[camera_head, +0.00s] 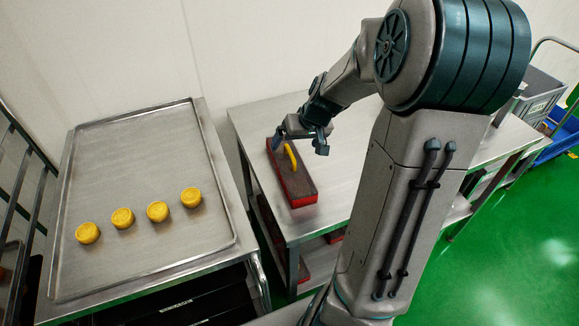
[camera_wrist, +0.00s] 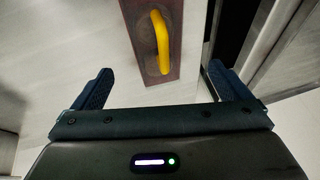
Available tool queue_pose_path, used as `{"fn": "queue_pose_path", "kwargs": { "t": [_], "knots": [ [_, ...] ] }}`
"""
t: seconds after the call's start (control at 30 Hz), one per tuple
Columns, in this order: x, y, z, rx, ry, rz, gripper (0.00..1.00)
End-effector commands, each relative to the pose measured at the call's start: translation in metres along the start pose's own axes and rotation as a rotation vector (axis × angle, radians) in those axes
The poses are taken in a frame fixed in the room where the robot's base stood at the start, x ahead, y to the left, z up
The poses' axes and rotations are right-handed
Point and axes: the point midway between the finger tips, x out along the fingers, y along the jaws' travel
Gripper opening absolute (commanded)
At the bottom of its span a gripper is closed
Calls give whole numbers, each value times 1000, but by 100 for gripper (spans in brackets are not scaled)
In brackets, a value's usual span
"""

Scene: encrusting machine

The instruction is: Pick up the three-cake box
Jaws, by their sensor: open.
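A long brown box with red sides (camera_head: 298,185) lies on the metal table. A yellow arched handle (camera_head: 290,156) rises from its top. I take it for the three-cake box; its contents are hidden. My gripper (camera_head: 301,143) is open and empty, over the far part of the box. In the wrist view the box (camera_wrist: 135,28) and its handle (camera_wrist: 161,42) show ahead of my gripper (camera_wrist: 160,72), in line with the space between the fingers. No finger visibly touches the handle; the exact height gap is hard to tell.
A metal tray (camera_head: 132,235) with several round yellow cakes (camera_head: 122,218) sits on the left table. Another red box (camera_head: 330,240) shows on the shelf below the middle table (camera_head: 345,125). A wall stands behind. A grey crate (camera_head: 538,95) is at the right, beyond green floor.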

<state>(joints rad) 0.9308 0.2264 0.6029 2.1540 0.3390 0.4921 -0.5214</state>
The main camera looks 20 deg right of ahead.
Motion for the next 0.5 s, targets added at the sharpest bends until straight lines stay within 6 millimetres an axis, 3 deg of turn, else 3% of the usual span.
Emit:
{"fn": "queue_pose_path", "kwargs": {
  "t": [0.5],
  "knots": [
    [48,2,4,1,-3,-2,97]
  ]
}}
